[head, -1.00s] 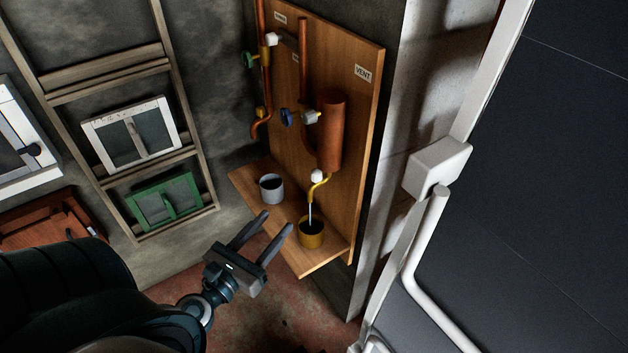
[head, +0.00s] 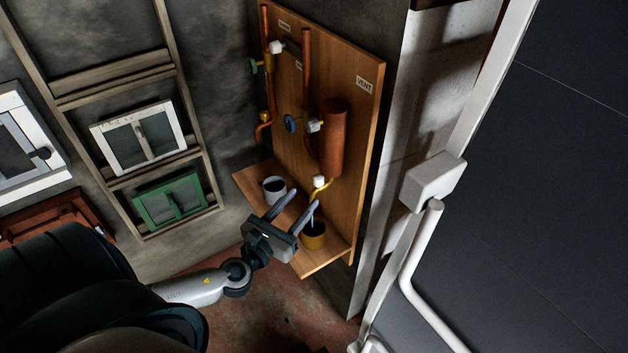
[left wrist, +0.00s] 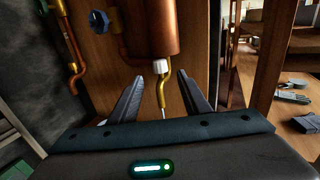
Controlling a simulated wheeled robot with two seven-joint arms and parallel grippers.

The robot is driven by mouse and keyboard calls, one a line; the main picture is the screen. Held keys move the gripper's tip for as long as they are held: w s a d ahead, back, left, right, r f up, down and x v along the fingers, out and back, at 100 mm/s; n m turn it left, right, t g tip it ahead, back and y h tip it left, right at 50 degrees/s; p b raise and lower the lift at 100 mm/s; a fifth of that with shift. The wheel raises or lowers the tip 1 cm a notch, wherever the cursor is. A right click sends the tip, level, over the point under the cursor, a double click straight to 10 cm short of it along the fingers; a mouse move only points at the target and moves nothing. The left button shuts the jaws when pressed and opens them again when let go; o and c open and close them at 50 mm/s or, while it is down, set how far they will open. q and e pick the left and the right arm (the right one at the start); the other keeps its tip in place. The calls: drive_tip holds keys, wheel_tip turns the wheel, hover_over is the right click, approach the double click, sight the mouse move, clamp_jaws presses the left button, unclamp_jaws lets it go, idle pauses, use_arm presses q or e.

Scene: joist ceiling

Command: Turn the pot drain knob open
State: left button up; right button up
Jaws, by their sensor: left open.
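The copper pot (head: 333,140) is a cylinder on the wooden wall board. Below it is a yellow drain spout (head: 320,190) with a white block-like fitting (head: 319,181), probably the drain knob; this fitting also shows in the left wrist view (left wrist: 160,66). My left gripper (head: 303,199) is open and empty, just in front of and below the spout. In the left wrist view its fingers (left wrist: 160,76) stand to either side of the spout, seemingly not touching it. My right gripper is out of view.
A blue knob (head: 289,124) and a green knob (head: 253,66) are higher on the board. A grey cup (head: 274,189) stands on the wooden shelf (head: 322,264). Framed windows (head: 137,138) are at left.

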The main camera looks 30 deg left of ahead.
sight(315, 184)
use_arm(q)
drive_tip(key=w+p, duration=0.1)
drive_tip(key=w, duration=0.5)
drive_tip(key=shift+a+r+p, duration=0.1)
drive_tip(key=shift+a+p, duration=0.05)
drive_tip(key=shift+p, duration=0.15)
drive_tip(key=shift+w, duration=0.65)
drive_tip(key=c, duration=1)
drive_tip(key=shift+c, duration=0.2)
